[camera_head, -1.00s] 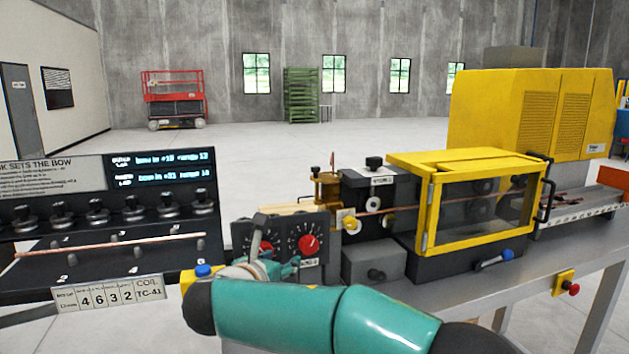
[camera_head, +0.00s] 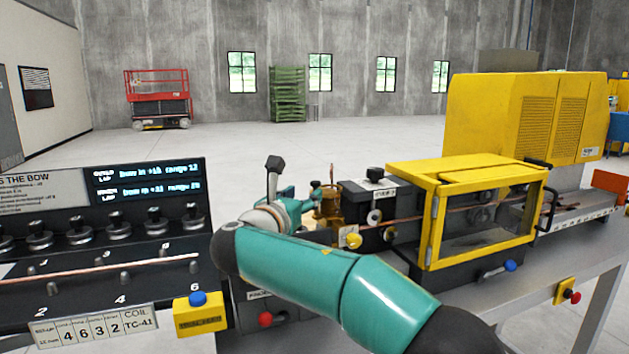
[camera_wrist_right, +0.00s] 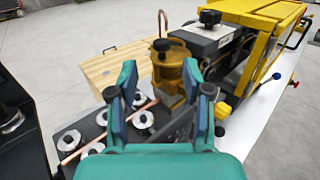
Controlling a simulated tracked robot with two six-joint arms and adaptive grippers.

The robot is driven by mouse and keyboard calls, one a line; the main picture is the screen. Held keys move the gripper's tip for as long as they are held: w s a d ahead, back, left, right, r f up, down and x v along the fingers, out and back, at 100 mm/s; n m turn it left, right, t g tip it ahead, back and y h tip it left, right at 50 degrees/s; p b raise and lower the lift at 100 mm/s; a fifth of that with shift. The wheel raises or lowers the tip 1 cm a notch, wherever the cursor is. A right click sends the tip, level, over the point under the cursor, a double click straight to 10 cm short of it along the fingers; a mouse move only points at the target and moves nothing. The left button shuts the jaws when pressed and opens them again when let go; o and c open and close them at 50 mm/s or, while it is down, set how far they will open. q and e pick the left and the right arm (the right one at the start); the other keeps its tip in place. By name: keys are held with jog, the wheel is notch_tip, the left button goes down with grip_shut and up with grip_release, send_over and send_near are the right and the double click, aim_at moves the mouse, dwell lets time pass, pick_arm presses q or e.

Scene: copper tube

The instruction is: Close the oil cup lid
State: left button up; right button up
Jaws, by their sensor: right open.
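The brass oil cup (camera_head: 328,206) stands at the left end of the machine, partly behind my right gripper in the head view. In the right wrist view the oil cup (camera_wrist_right: 172,68) shows just beyond and between my fingers. My left gripper is out of view.
The black block with a knob (camera_head: 376,190) and the yellow guard (camera_head: 470,215) stand right of the cup. Rollers (camera_wrist_right: 70,140) are below my fingers.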

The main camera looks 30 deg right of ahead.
aim_at(314, 187)
jog(key=p+x, duration=0.2)
jog(key=x, duration=0.5)
jog(key=shift+d, duration=0.25)
jog(key=shift+c, duration=0.3)
grip_shut()
